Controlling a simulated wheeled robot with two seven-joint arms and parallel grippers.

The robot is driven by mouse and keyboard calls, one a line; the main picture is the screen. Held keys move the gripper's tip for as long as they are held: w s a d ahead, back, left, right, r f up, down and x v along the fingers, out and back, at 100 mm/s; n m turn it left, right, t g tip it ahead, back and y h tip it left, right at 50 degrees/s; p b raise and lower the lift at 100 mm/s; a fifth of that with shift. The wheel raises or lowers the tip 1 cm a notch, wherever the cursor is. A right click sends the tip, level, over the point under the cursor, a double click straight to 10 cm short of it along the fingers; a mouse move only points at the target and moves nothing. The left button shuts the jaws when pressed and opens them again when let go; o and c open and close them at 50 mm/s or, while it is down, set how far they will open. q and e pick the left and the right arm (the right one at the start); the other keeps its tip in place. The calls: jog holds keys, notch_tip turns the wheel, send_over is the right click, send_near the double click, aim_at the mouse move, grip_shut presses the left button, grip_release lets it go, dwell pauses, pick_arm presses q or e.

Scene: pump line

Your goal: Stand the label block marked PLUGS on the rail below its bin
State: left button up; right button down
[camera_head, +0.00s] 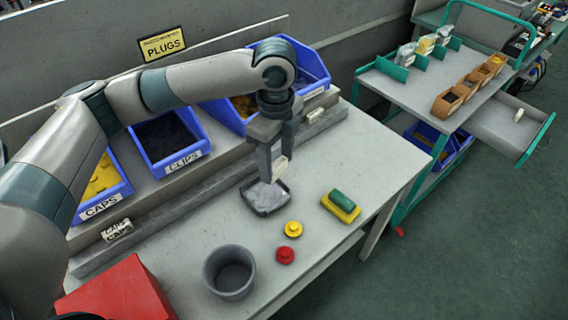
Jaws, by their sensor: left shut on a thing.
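My left gripper (272,172) points down over the workbench, shut on a small pale block (281,168). The block's marking cannot be read from here. A yellow PLUGS sign (163,44) is on the wall behind. The rail (185,205) runs along the bench below a row of blue bins. The CAPS bin (119,195) and the CLIPS bin (197,160) show their front labels. My arm partly hides a third bin (222,115), and its label cannot be seen. A CAPS label block (117,230) stands on the rail at the left. My right gripper is not in view.
A dark shallow tray (249,204) lies just under the gripper. A grey cup (230,270), yellow knob (293,228), red knob (285,255) and green-yellow block (341,206) stand on the bench. Another pale block (315,114) is on the rail at right. A cart (410,90) stands beyond.

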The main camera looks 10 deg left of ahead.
pick_arm(q)
jog(key=a+r+n, duration=0.1)
jog(key=a+n, duration=0.3)
jog(key=n, duration=0.7)
jog(key=w+a+r+n, duration=0.1)
jog(key=a+n, duration=0.3)
jog(key=n, duration=0.7)
jog(key=shift+r, duration=0.6)
jog(key=shift+w+d, duration=0.1)
